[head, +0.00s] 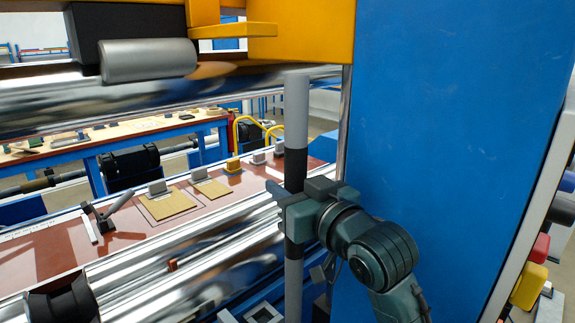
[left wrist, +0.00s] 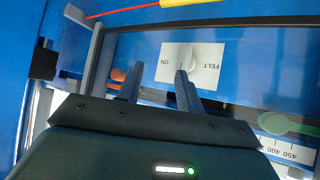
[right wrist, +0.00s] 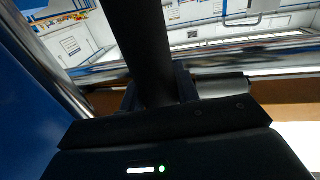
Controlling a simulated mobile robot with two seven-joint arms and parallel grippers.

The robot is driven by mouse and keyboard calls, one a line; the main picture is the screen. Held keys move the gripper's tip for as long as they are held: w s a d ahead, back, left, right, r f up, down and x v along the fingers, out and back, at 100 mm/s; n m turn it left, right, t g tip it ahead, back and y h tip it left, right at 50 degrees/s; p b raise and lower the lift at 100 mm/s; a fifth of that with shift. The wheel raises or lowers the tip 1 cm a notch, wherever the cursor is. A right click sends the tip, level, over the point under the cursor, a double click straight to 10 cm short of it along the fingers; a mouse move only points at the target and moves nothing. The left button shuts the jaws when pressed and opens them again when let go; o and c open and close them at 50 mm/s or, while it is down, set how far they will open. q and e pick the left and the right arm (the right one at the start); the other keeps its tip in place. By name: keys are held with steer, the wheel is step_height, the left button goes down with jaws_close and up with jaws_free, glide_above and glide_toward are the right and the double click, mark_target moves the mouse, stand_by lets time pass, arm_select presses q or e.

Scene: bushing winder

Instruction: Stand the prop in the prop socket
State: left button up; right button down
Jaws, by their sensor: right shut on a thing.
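The prop (head: 296,112) is a long grey rod with a black band, upright in the head view. In the right wrist view the prop (right wrist: 151,50) rises dark between the fingers (right wrist: 158,88). Its lower end runs out of the head view's bottom edge. A pale square frame with a dark opening (head: 263,314) lies just left of the rod's low part; I cannot tell whether it is the prop socket. My left gripper (left wrist: 157,85) shows only in the left wrist view, fingers apart and empty.
A blue cabinet wall (head: 450,120) stands close right of the prop. Shiny rollers (head: 180,265) run left of it, with another roller (head: 60,105) above. The left fingers are near a white FELT switch plate (left wrist: 190,65).

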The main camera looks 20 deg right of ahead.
steer(key=r, duration=0.2)
steer(key=shift+s+a+r+y, duration=0.2)
steer(key=shift+a+r+y, duration=0.1)
steer(key=shift+r, duration=0.1)
